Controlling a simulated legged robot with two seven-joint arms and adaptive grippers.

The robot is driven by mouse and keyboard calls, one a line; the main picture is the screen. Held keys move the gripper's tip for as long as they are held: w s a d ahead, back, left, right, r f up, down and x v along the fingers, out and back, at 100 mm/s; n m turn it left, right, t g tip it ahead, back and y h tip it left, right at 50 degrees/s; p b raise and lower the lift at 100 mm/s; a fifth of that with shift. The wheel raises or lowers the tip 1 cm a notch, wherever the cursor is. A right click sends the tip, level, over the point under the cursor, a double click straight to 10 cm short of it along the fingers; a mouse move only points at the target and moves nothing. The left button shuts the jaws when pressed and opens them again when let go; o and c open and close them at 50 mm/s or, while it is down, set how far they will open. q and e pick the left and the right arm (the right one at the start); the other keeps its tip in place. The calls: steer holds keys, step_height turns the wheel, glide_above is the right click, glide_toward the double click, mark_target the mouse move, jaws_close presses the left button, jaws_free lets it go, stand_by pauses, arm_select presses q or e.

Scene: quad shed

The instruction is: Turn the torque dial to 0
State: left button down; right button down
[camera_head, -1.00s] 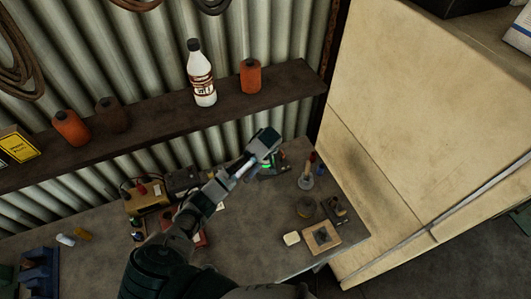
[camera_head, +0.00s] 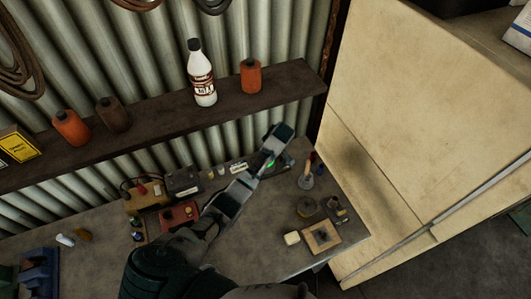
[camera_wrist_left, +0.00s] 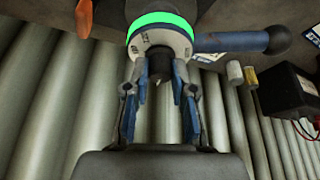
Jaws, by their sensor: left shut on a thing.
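In the left wrist view, the torque dial (camera_wrist_left: 160,39) is a white collar with dark markings below a glowing green ring (camera_wrist_left: 161,22). A dark stub (camera_wrist_left: 159,68) shows between the fingers. A blue-grey bar (camera_wrist_left: 228,42) with a black ball end sticks out to the right. The dial's reading is too small to tell. My right gripper is not in view.
A black box (camera_head: 184,182) and a red box (camera_head: 180,215) stand on the bench (camera_head: 265,240) left of the arm. A wooden block (camera_head: 321,237) and small tools lie at right. A shelf (camera_head: 150,123) with bottles runs above, along the corrugated wall.

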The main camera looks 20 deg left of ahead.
arm_select(q)
steer(key=shift+s+d+f, duration=0.15)
steer(key=shift+d+f, duration=0.05)
steer(key=shift+f, duration=0.05)
steer(key=c, duration=1)
jaws_free()
steer(key=shift+o, duration=0.2)
steer(key=shift+r, duration=0.15)
steer(key=shift+d+r, duration=0.25)
steer(key=shift+r, duration=0.25)
steer(key=v, duration=0.6)
steer(key=shift+d+r, duration=0.1)
steer(key=shift+r, duration=0.05)
